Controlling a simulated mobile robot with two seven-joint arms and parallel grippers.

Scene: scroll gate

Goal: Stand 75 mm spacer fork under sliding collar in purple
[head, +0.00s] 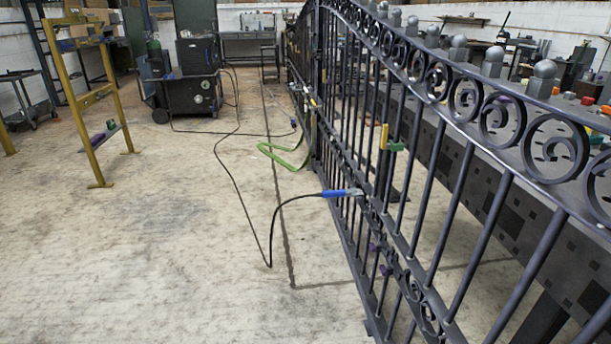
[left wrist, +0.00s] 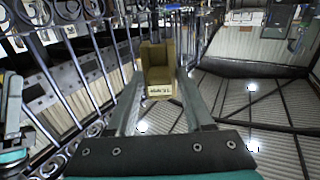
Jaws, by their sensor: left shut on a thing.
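My left gripper (left wrist: 160,78) is shut on a tan, block-like spacer fork (left wrist: 158,60) with a notched top and a small white label, whose print is too small to read. The fork is held between the two grey fingers, with the gate's bars to its left. Neither gripper shows in the head view. The dark scroll gate (head: 447,199) runs along the right in the head view. Small purple-tinted collars (head: 376,247) show low on its bars; their exact height and what is under them are hard to make out.
A welding lead with a blue handle (head: 341,193) rests at the gate, its cable trailing over the floor. A yellow-and-green clamp (head: 385,140) sits on the gate. A long workbench (head: 500,205) stands behind it. A yellow stand (head: 92,105) is at left. The floor between is mostly clear.

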